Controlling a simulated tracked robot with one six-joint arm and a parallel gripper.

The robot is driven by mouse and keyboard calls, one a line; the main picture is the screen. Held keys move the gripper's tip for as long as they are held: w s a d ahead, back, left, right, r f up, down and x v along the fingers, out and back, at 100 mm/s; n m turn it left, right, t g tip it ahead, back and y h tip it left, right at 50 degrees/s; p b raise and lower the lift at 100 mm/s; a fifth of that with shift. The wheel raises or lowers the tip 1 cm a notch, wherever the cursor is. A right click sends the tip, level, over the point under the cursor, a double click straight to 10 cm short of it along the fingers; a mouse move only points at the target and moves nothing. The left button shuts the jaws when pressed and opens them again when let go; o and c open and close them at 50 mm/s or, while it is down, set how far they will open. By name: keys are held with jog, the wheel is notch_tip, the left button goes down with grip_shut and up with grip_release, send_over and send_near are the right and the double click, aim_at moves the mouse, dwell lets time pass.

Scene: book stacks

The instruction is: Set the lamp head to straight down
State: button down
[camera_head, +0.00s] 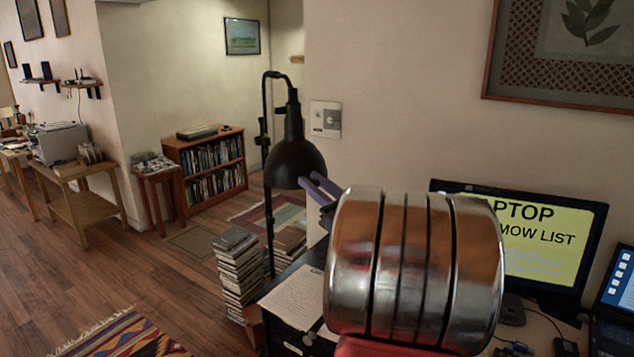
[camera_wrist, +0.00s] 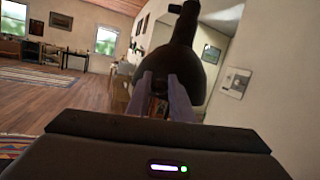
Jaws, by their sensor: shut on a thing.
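The black lamp head (camera_head: 295,160) hangs from a tall black floor lamp stand (camera_head: 266,150) in the head view, its opening facing mostly down with a slight tilt. The lamp head (camera_wrist: 180,65) also fills the upper middle of the wrist view, its neck leaning a little right. My gripper (camera_head: 316,186), with purple fingers, is at the lower right rim of the shade. In the wrist view the fingers (camera_wrist: 161,82) reach up to the shade's lower edge and are shut on it. The exact contact is partly hidden, and my arm covers part of the head view.
A stack of books (camera_head: 238,270) stands on the floor by the lamp. A dark desk unit with papers (camera_head: 297,297) is below my gripper. A monitor (camera_head: 530,240) stands on the right. A wall switch (camera_head: 326,119) is behind the lamp. Open wooden floor lies left.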

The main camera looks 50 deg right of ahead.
jog(key=shift+w+d+f, duration=0.1)
jog(key=shift+w+f, duration=0.1)
jog(key=c, duration=1.6)
grip_release()
jog(key=shift+s, duration=0.1)
jog(key=v, duration=1.3)
jog(key=shift+s+f, duration=0.1)
jog(key=shift+s, duration=0.25)
